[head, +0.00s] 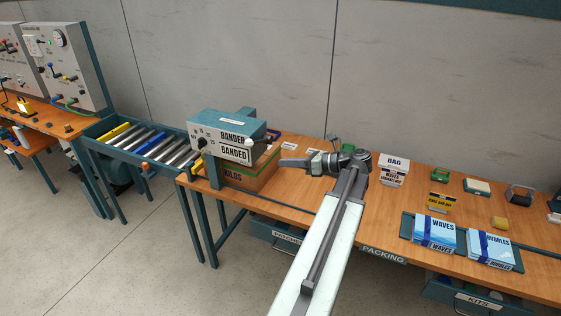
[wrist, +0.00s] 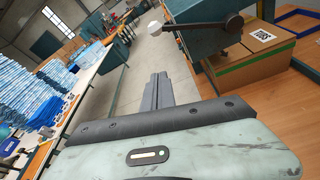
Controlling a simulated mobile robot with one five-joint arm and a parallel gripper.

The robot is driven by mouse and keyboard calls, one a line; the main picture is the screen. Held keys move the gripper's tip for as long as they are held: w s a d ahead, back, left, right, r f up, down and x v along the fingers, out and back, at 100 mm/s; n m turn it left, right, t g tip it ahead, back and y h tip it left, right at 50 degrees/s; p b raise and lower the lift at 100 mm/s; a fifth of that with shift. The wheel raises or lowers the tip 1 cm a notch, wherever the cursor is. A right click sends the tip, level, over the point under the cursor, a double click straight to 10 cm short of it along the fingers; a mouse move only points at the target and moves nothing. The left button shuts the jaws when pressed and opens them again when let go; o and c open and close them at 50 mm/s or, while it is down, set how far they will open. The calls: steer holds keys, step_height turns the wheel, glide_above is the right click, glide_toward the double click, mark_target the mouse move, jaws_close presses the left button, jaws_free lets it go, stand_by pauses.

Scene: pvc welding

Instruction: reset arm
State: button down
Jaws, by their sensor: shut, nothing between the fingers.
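My arm reaches out over the wooden packing bench (head: 400,235). My gripper (head: 284,163) points left in the head view, toward the banding machine (head: 228,130), and is apart from it. In the wrist view my gripper (wrist: 158,78) shows as narrow grey fingers lying together, shut, with nothing held. The fingers point along the open floor, with the machine (wrist: 215,48) to their right.
A cardboard box (head: 250,178) stands under the banding machine. A roller conveyor (head: 140,145) lies left. Right of my arm are white BAG boxes (head: 394,172), a blue WAVES pack (head: 435,233) and a BUBBLES pack (head: 492,248). Bare floor (head: 130,240) lies in front.

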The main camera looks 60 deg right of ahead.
stand_by(0.4)
steer(key=w+a+n+g+y, duration=0.1)
steer(key=w+a+n+y, duration=0.2)
steer(key=w+a, duration=0.65)
steer(key=w+a+n+g+y, duration=0.1)
steer(key=w+a+n+y, duration=0.15)
steer(key=w+a, duration=0.75)
steer(key=w+a+f+n+g+y, duration=0.2)
steer(key=w+a+g, duration=0.1)
steer(key=w+a, duration=0.45)
steer(key=w+a+f+n+g+y, duration=0.1)
steer(key=w+a+f+n+g, duration=0.1)
steer(key=w+a, duration=0.55)
steer(key=s+a+f+n+g+h, duration=0.2)
steer(key=a+f+n+g, duration=0.3)
steer(key=a, duration=0.6)
steer(key=s+a+f+n+g+h, duration=0.1)
steer(key=a+f+n+h, duration=0.15)
steer(key=a+n, duration=0.6)
steer(key=s+a+f+n+g+h, duration=0.15)
steer(key=a+f+n, duration=0.3)
steer(key=a, duration=0.85)
steer(key=s+d+f+n+h, duration=0.1)
steer(key=d+n+h, duration=0.3)
steer(key=d+n, duration=0.4)
steer(key=f+n, duration=0.1)
steer(key=n, duration=0.2)
steer(key=shift+g, duration=0.35)
